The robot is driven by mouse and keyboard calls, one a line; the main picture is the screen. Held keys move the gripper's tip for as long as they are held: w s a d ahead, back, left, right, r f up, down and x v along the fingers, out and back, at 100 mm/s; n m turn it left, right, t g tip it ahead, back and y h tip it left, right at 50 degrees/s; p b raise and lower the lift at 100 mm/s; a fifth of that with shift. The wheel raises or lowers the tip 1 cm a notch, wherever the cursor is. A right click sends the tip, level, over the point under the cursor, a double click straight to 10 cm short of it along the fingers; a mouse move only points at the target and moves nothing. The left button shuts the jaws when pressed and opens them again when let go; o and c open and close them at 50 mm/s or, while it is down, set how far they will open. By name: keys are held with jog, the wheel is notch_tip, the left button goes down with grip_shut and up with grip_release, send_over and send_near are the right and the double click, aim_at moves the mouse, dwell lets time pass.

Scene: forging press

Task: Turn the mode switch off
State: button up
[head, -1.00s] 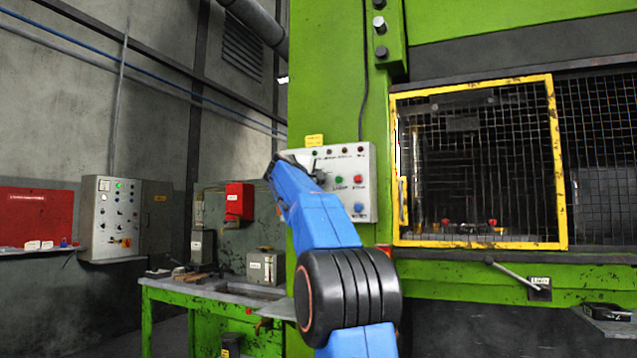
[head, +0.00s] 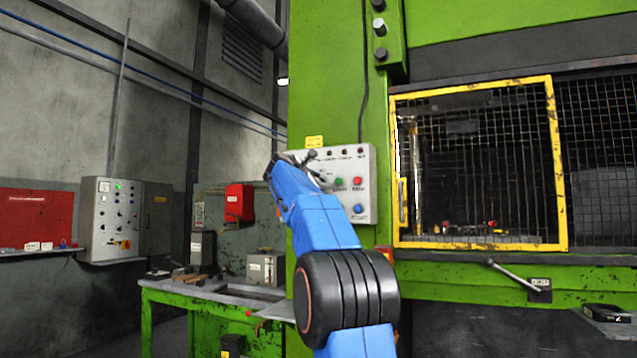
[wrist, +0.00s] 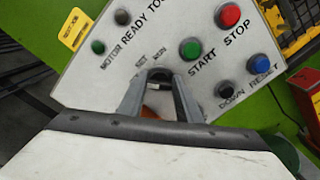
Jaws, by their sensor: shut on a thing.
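The mode switch (wrist: 160,75) is a small dark knob below the SET and RUN labels on a pale control panel (head: 359,210). In the wrist view the panel (wrist: 190,15) appears tilted. My gripper (wrist: 160,80) is shut on the switch, one grey finger on each side. The fingers hide most of the knob, so I cannot tell its exact position. In the head view my gripper (head: 312,160) is at the panel's left part, and the switch is hidden there.
A green START button (wrist: 190,47), a red STOP button (wrist: 229,15) and a blue RESET button (wrist: 259,64) sit right of the switch. The DOWN button (wrist: 227,88) is close to my right finger. A yellow-framed mesh guard (head: 553,150) stands right of the panel.

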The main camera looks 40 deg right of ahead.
jog(key=shift+f+n, duration=0.1)
jog(key=shift+n, duration=0.7)
jog(key=o, duration=1)
jog(key=shift+o, duration=0.2)
jog(key=shift+a, duration=0.2)
jog(key=v, duration=1.7)
